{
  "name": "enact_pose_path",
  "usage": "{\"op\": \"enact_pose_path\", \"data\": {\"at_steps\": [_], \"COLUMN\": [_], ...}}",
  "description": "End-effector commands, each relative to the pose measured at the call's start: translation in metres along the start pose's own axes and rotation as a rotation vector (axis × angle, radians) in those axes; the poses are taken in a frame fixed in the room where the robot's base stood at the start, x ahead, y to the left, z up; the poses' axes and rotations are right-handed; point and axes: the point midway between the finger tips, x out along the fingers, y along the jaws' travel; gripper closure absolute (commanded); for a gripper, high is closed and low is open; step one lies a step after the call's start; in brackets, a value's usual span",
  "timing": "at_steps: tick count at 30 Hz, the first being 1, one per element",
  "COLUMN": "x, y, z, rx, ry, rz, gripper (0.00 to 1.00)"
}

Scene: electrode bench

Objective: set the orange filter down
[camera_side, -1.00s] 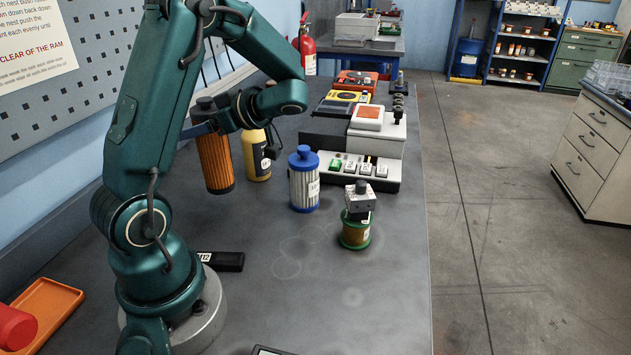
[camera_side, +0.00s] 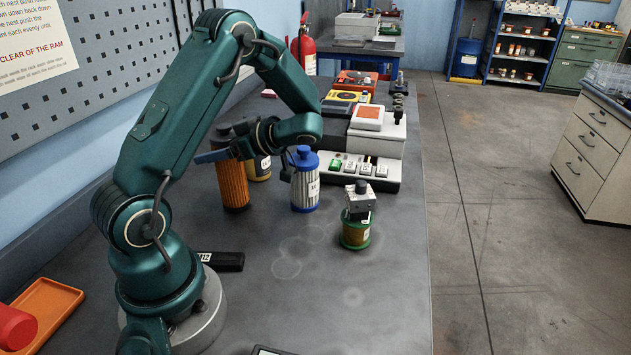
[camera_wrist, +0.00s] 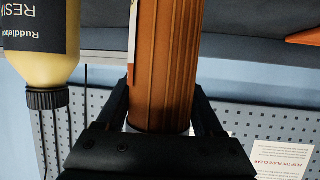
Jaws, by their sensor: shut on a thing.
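The orange filter (camera_side: 233,185) is a pleated cylinder with dark end caps. It is upright at the left of the bench, with its base at or just above the bench top; I cannot tell whether it touches. My gripper (camera_side: 215,156) is shut on its upper part. In the wrist view the filter (camera_wrist: 165,70) stands between the two dark fingers (camera_wrist: 160,115), with a strip of label at its left edge. The wrist view appears upside down.
A yellow resin bottle (camera_side: 259,167) stands close behind the filter, and a blue-capped white filter (camera_side: 304,185) to its right. A green spool with a grey block (camera_side: 356,228) is farther right. A black M12 box (camera_side: 221,261) lies in front. The bench between them is clear.

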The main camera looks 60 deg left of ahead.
Motion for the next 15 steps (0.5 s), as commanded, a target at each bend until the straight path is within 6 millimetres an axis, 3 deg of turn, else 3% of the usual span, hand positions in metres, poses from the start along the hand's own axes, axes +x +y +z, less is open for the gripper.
{"op": "enact_pose_path", "data": {"at_steps": [2, 3, 4, 15], "x": [0.0011, 0.0009, 0.0009, 0.0001], "y": [0.0000, 0.0000, 0.0000, 0.0001], "z": [0.0020, 0.0020, 0.0019, 0.0002], "rx": [0.001, 0.000, 0.000, 0.000], "ry": [0.002, 0.000, 0.000, 0.000], "rz": [0.000, 0.000, 0.000, 0.000], "gripper": [1.00, 0.16, 0.04, 0.01]}}
